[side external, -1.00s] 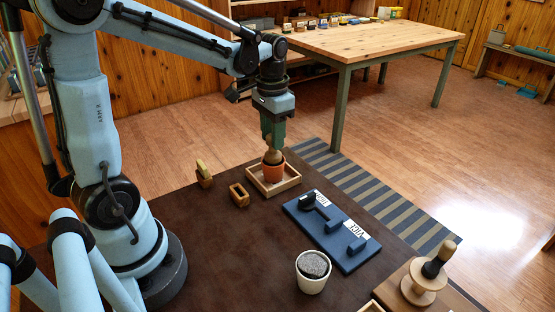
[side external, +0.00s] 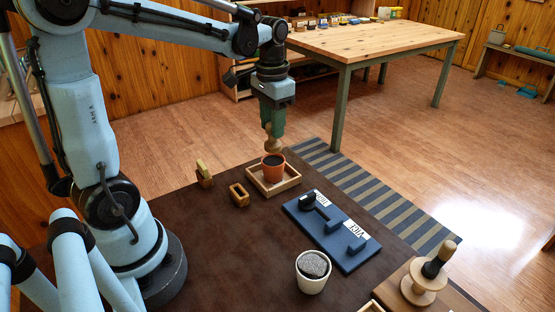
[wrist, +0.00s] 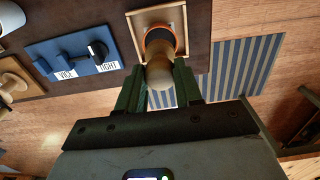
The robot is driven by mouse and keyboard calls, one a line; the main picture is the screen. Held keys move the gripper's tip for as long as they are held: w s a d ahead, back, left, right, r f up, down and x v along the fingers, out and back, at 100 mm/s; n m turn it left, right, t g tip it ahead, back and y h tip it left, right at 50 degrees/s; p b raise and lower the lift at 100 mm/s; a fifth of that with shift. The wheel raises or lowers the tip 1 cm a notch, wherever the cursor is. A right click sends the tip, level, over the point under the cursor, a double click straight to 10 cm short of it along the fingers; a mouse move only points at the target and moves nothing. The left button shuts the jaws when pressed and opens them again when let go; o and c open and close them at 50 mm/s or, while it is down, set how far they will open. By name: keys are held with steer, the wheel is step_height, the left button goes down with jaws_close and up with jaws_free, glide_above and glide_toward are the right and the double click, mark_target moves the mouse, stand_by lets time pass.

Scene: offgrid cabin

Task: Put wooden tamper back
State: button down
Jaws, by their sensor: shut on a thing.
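My gripper (side external: 273,126) is shut on the wooden tamper (side external: 272,144), a light turned wood piece with a rounded end. It holds the tamper upright just above an orange pot (side external: 273,166) with dark contents. In the wrist view the tamper (wrist: 160,74) sits between the green fingers and covers part of the pot (wrist: 154,36). The pot stands in a square wooden tray (side external: 291,183). Whether the tamper's lower end is fully clear of the pot rim is hard to tell.
A blue board (side external: 352,263) with dark blocks and labels "TIGHT" and "VICE" lies right of the tray. A white pot (side external: 312,285) is in front. A wooden spool-like stand with a black-gripped tool (side external: 419,290) is at right. Small wooden holders (side external: 238,195) stand left of the tray.

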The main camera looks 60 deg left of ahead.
steer(key=d+r, duration=0.2)
steer(key=d, duration=1)
steer(key=d+r, duration=0.3)
steer(key=d, duration=0.9)
steer(key=shift+w+d+r, duration=0.15)
steer(key=shift+w+r, duration=0.15)
steer(key=shift+f, duration=6.7)
steer(key=shift+f, duration=0.3)
steer(key=c, duration=0.7)
jaws_free()
